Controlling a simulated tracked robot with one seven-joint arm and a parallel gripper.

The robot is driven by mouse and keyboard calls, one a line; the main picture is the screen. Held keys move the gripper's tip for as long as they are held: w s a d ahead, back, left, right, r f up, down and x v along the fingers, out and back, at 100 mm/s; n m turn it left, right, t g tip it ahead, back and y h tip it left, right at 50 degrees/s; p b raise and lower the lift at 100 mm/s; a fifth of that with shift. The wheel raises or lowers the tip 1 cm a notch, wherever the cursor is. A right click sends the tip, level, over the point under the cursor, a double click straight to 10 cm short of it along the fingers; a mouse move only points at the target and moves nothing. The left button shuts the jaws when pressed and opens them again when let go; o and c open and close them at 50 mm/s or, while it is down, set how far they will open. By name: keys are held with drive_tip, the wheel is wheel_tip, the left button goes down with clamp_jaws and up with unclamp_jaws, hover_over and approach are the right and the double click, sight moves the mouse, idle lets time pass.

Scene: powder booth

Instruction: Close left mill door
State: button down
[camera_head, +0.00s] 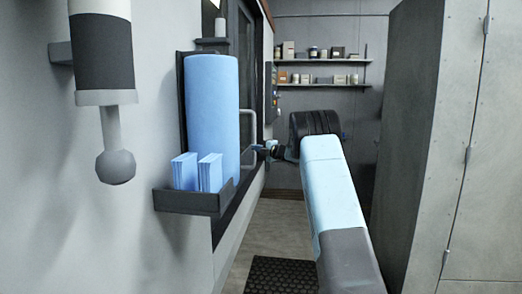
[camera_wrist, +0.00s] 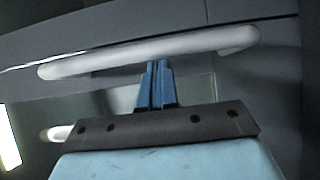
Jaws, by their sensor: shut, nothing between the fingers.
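The mill door (camera_head: 245,50) is a dark-framed panel in the left wall, seen at a steep angle and partly hidden by a blue roll. A pale bar handle (camera_head: 253,130) stands out from it. In the wrist view a long pale handle (camera_wrist: 100,64) crosses the picture just beyond my fingertips. My gripper (camera_head: 257,150) is beside the handle in the head view. In the wrist view my gripper (camera_wrist: 158,64) has its blue fingers together and empty, their tips at the handle's lower edge. I cannot tell whether they touch it. How far the door stands open is unclear.
A blue roll (camera_head: 211,115) and blue boxes (camera_head: 197,172) sit on a dark wall holder (camera_head: 190,202) at left. A grey cabinet (camera_head: 460,150) closes off the right. Shelves (camera_head: 320,62) with jars hang at the back. A black mat (camera_head: 280,275) lies on the floor.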

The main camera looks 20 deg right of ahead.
drive_tip(key=v, duration=1.3)
drive_tip(key=s+a+r+m+t+h, duration=0.1)
drive_tip(key=s+r+m+h, duration=0.6)
drive_tip(key=r, duration=0.3)
drive_tip(key=s+a+r+m+g+h, duration=0.1)
drive_tip(key=s+a+r+m+h, duration=0.1)
drive_tip(key=s+m, duration=0.25)
drive_tip(key=s+a+r+m+g+h, duration=0.1)
drive_tip(key=s+r+m+h, duration=0.15)
drive_tip(key=s, duration=0.35)
drive_tip(key=s+a+f+m+g+y, duration=0.1)
drive_tip(key=s+a+f+m+g, duration=0.2)
drive_tip(key=s, duration=1.1)
drive_tip(key=s+a+f+m+g, duration=0.3)
drive_tip(key=s+a+f, duration=0.3)
drive_tip(key=s, duration=0.8)
drive_tip(key=s+a+f+m+g+y, duration=0.1)
drive_tip(key=s+a+f+m+g, duration=0.2)
drive_tip(key=s, duration=1.1)
wheel_tip(320, 180, down, 2)
drive_tip(key=a+m, duration=0.1)
drive_tip(key=a, duration=0.1)
drive_tip(key=shift+a+y, duration=0.3)
drive_tip(key=shift+y, duration=0.05)
